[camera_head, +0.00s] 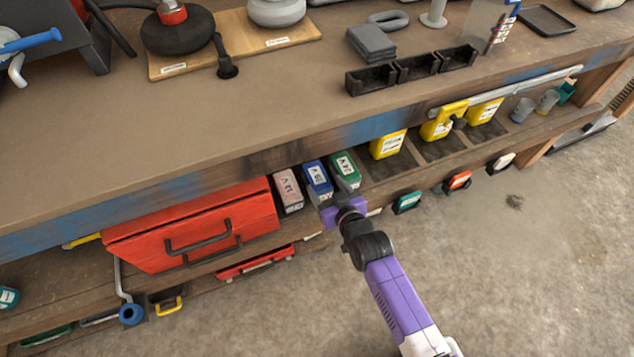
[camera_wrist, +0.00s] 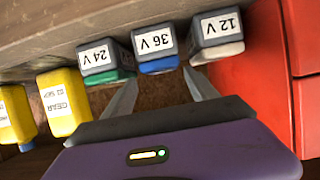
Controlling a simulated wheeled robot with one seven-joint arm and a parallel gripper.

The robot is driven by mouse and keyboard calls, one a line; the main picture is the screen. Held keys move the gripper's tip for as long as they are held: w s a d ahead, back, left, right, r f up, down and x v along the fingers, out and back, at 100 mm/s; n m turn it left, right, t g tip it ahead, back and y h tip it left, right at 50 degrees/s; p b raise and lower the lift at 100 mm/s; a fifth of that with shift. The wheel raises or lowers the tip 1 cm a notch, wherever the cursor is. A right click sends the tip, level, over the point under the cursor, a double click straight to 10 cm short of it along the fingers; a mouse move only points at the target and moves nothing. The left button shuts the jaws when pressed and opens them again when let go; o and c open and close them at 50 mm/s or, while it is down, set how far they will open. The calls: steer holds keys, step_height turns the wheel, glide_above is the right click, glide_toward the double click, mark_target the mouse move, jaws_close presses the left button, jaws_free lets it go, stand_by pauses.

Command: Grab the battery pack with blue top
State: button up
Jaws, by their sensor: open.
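The battery pack with the blue top (camera_head: 317,178) stands on the shelf under the workbench, between a pale pack (camera_head: 287,190) and a pack with a green top (camera_head: 345,170). In the wrist view the blue pack (camera_wrist: 157,47) is labelled 36 V, the green one (camera_wrist: 103,60) 24 V and the pale one (camera_wrist: 217,34) 12 V. My gripper (camera_head: 337,193) is in front of the packs. In the wrist view my gripper (camera_wrist: 160,79) is open and empty, its fingertips just short of the blue pack, one towards each side of it. Contact cannot be told.
A red drawer box (camera_head: 190,227) stands left of the packs. Yellow bottles (camera_head: 388,144) stand to their right on the same shelf. The workbench top (camera_head: 250,112) overhangs the packs. The concrete floor (camera_head: 520,260) in front is open.

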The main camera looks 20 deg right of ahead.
mark_target(318, 177)
steer(key=b+x, duration=0.1)
steer(key=x, duration=0.2)
steer(key=b+x, duration=0.1)
steer(key=x, duration=0.3)
steer(key=shift+s+a+f, duration=0.1)
steer(key=shift+a+f, duration=0.05)
steer(key=shift+a, duration=0.05)
jaws_close()
steer(key=shift+r, duration=0.2)
